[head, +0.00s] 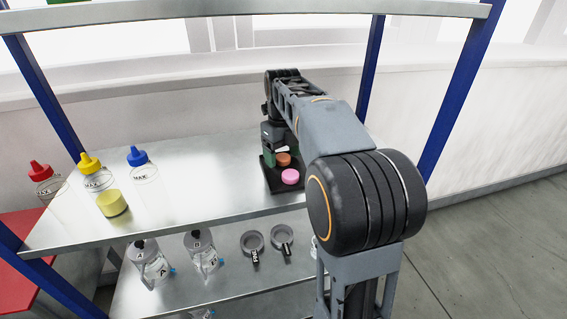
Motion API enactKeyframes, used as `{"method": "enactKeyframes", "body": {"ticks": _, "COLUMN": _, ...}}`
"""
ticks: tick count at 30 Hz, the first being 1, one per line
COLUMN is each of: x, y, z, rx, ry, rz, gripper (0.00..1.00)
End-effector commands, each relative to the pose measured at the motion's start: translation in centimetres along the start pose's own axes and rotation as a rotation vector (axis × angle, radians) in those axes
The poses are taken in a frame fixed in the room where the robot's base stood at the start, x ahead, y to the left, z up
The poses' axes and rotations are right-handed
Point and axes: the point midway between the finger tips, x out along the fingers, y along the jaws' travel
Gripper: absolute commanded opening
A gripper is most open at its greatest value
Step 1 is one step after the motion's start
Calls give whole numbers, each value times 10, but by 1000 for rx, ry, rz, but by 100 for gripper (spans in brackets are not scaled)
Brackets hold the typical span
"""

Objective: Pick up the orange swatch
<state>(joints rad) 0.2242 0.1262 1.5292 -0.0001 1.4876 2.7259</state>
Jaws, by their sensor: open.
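The orange swatch (284,160) is a small round disc on a black tray (272,184) on the upper metal shelf. A pink swatch (290,176) lies just in front of it, and a green piece (269,159) is beside it on the left. My arm reaches over the shelf from the right. My gripper (275,150) points down at the back of the tray, very close to the orange swatch. It is open. The fingertips are small and partly hidden, so I cannot tell whether they touch the orange swatch.
Bottles with red (40,170), yellow (90,162) and blue (137,155) caps stand at the left of the shelf. Blue posts (455,95) frame the rack. The middle of the upper shelf is clear.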

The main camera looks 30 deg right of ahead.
Motion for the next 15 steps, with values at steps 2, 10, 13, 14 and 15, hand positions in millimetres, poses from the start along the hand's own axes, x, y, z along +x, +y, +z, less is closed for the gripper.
{"method": "enactKeyframes", "body": {"ticks": 2, "x": 4, "y": 0, "z": 0, "rx": 0, "ry": -1, "rz": 0, "gripper": 74}}
{"method": "enactKeyframes", "body": {"ticks": 10, "x": 3, "y": 0, "z": 0, "rx": -1, "ry": -2, "rz": -1, "gripper": 71}}
{"method": "enactKeyframes", "body": {"ticks": 13, "x": 3, "y": 0, "z": 0, "rx": -1, "ry": -2, "rz": -1, "gripper": 61}}
{"method": "enactKeyframes", "body": {"ticks": 14, "x": 3, "y": 0, "z": 0, "rx": -1, "ry": -1, "rz": -1, "gripper": 58}}
{"method": "enactKeyframes", "body": {"ticks": 15, "x": 3, "y": 0, "z": 0, "rx": -1, "ry": -1, "rz": -1, "gripper": 55}}
